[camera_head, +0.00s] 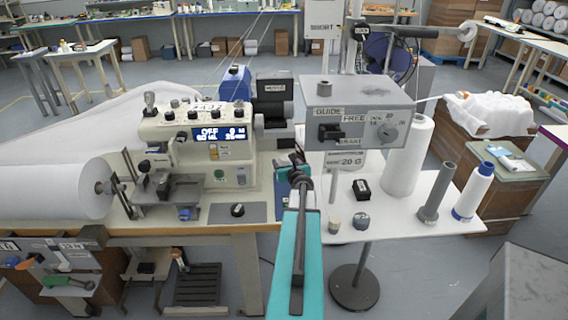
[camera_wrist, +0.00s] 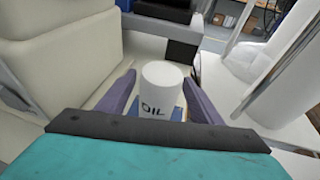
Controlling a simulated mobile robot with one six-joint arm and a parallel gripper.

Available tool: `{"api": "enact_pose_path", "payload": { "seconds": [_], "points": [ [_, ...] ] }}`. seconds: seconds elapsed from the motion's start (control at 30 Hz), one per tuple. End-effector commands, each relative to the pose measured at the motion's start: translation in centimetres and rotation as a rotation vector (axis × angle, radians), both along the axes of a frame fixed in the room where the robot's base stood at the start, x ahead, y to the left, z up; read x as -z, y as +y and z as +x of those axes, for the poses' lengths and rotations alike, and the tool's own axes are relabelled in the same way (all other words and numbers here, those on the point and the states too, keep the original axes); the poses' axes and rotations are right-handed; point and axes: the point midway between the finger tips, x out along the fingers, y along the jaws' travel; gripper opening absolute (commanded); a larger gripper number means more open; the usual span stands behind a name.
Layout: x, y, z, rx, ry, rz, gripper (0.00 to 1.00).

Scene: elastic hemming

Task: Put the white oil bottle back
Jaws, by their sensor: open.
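The white oil bottle (camera_wrist: 162,92), a white cylinder with "OIL" in dark letters, stands upright between the fingers of my gripper (camera_wrist: 159,79) in the wrist view. My gripper is open, with one purple finger on each side of the bottle. Something blue shows around the bottle's lower part. I cannot tell whether a finger touches it. In the head view my gripper (camera_head: 293,172) is beside the right end of the sewing machine (camera_head: 205,145); the bottle is not clearly visible there, behind my teal arm.
The cream machine body (camera_wrist: 65,60) is close on the left in the wrist view. A white thread cone (camera_head: 407,160) stands on the white side table (camera_head: 390,215) at right. A grey guide box (camera_head: 355,110) is above that table. A black knob (camera_head: 237,210) lies left of my arm.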

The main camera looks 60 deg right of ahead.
Motion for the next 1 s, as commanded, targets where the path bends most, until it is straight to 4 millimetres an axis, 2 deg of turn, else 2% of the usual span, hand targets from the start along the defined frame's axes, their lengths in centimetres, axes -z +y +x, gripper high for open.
{"api": "enact_pose_path", "payload": {
  "seconds": [0.8, 1.0],
  "points": [
    [-2.1, 5.1, -5.5, -0.001, 0.000, 0.000, 0.60],
    [-2.9, 5.9, -6.4, -0.001, 0.001, 0.001, 0.60]
  ]
}}
